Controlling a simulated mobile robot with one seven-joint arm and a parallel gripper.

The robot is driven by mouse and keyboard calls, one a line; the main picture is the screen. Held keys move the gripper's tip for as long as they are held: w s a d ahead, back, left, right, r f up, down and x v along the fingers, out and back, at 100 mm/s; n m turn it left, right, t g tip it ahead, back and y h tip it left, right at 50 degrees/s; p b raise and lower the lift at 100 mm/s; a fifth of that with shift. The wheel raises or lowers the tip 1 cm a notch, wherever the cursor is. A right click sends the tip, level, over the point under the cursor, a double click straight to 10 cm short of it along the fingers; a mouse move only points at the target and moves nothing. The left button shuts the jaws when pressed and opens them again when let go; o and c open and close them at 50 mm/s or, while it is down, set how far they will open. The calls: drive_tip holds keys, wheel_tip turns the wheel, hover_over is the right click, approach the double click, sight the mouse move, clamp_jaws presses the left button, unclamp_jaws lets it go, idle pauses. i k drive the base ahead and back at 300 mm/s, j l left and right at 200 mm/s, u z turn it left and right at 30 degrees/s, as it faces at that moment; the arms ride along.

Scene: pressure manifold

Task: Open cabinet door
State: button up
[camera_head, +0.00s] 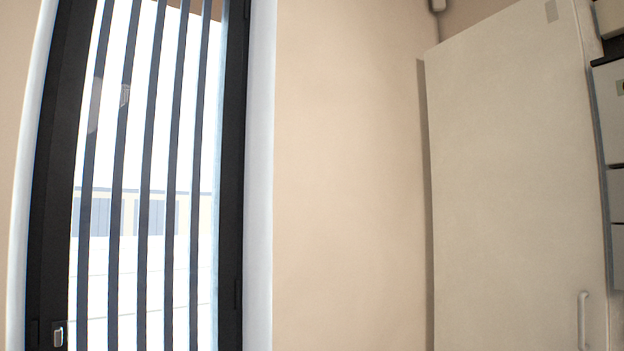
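A tall, pale cabinet door (515,180) fills the right side of the head view, with its lower part cut off by the bottom of the picture. A light vertical bar handle (582,320) sits low on it, near its right edge. I see no clear gap at the door, but I cannot tell for sure whether it is fully shut. My gripper is not in view, so its position relative to the handle does not show.
A beige wall (345,180) stands left of the cabinet. At the far left is a dark-framed barred glass door or window (235,180) with a small latch (58,335). Grey box-like units (610,115) stand right of the cabinet. The floor is out of view.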

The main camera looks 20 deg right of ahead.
sight(520, 261)
drive_tip(key=z, duration=1.3)
